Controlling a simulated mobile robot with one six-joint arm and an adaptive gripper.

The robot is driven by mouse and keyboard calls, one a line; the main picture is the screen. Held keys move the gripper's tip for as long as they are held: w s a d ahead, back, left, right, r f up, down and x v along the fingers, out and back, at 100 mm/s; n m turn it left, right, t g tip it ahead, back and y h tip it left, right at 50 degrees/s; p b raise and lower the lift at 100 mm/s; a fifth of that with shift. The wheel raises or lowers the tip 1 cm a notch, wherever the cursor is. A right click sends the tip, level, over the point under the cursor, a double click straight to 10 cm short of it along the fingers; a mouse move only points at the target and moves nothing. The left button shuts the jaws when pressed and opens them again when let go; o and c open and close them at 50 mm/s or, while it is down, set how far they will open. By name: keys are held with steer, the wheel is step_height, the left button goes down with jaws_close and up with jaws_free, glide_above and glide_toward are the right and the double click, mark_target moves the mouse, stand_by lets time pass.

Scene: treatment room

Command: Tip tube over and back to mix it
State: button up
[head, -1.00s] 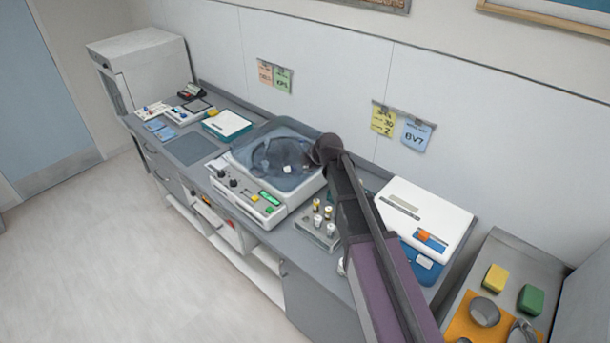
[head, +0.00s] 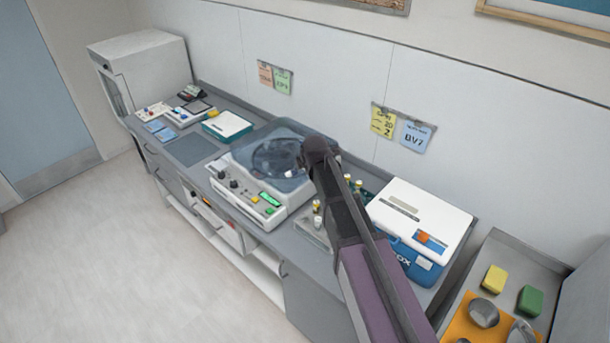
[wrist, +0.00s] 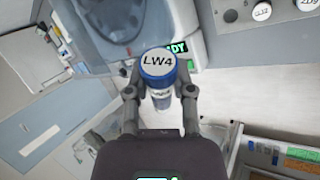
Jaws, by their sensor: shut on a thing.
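A tube (wrist: 159,78) with a blue cap and a white top marked LW4 is held in my gripper (wrist: 160,92) in the wrist view. The two fingers are shut on its sides, just below the cap. The cap faces the wrist camera and the clear, labelled body points away from it. The tube hangs clear of any rack. In the head view my arm's end is over the right side of the centrifuge (head: 240,183), and the fingers and tube are mostly hidden there.
A tube rack (head: 308,229) with several capped tubes stands right of the centrifuge, partly behind my arm. A white and blue box (head: 425,215) is further right. The grey mat (head: 190,148) at left is bare.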

steer(key=n+t+h, duration=0.1)
steer(key=h, duration=0.2)
steer(key=shift+b, duration=0.4)
steer(key=n+t+h+b, duration=0.1)
steer(key=h+b, duration=0.2)
steer(key=shift+f, duration=0.2)
steer(key=n+t+h+b, duration=0.2)
steer(key=h+b, duration=0.1)
steer(key=b, duration=0.1)
steer(key=shift+f+h+b, duration=0.1)
steer(key=shift+h+b, duration=0.3)
steer(key=shift+n+t+h+b, duration=0.3)
steer(key=shift+h+b, duration=0.2)
steer(key=shift+b, duration=0.1)
steer(key=shift+r, duration=0.3)
